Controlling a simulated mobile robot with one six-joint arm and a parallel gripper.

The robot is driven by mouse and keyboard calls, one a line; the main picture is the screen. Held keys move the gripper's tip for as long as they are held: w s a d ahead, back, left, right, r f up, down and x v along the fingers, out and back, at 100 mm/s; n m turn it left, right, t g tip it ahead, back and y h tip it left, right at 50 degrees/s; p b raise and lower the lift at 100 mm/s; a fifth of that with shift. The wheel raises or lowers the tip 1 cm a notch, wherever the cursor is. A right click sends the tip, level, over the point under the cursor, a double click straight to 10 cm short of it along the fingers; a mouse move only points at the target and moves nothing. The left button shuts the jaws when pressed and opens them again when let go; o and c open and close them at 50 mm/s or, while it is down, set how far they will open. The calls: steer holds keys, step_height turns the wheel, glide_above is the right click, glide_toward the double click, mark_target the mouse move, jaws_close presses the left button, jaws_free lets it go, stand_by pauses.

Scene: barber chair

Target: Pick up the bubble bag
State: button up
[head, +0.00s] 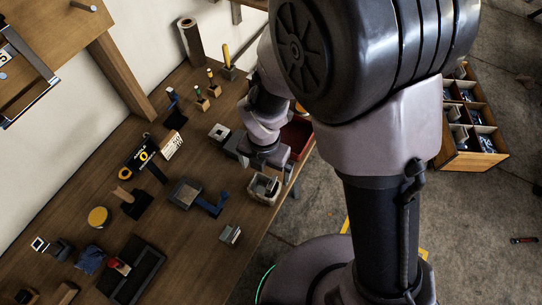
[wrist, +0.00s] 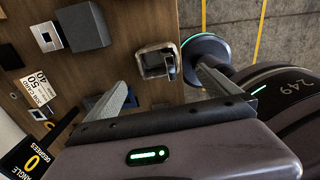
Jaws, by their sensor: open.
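A small pale, boxy object with a grey middle (head: 264,188) lies near the table's front edge; it may be the bubble bag, but I cannot tell for sure. It also shows in the wrist view (wrist: 143,64), beyond and roughly between my fingertips. My gripper (head: 268,160) is over the table, just behind that object in the head view. In the wrist view my gripper (wrist: 162,80) has its fingers spread wide with nothing between them. The fingers look apart from the object.
The wooden table (head: 205,245) holds several tools. A grey tool with a blue handle (head: 185,192) lies left of the pale object, and a small grey block (head: 230,235) lies in front. A red bin (head: 298,135) is close behind my gripper. A wooden crate (head: 470,160) stands right.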

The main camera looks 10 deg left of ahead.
steer(key=b, duration=0.2)
glide_above(264, 188)
steer(key=s, duration=0.1)
steer(key=f, duration=0.8)
steer(key=shift+d+f, duration=0.15)
steer(key=shift+d, duration=0.25)
steer(key=f+b, duration=0.1)
steer(key=f, duration=0.2)
steer(key=f+b, duration=0.1)
steer(key=f, duration=0.1)
steer(key=shift+a+f+b, duration=0.2)
steer(key=shift+a+b, duration=0.05)
steer(key=shift+b, duration=0.1)
steer(key=shift+s+r, duration=0.1)
steer(key=shift+c, duration=0.7)
steer(key=c, duration=1.1)
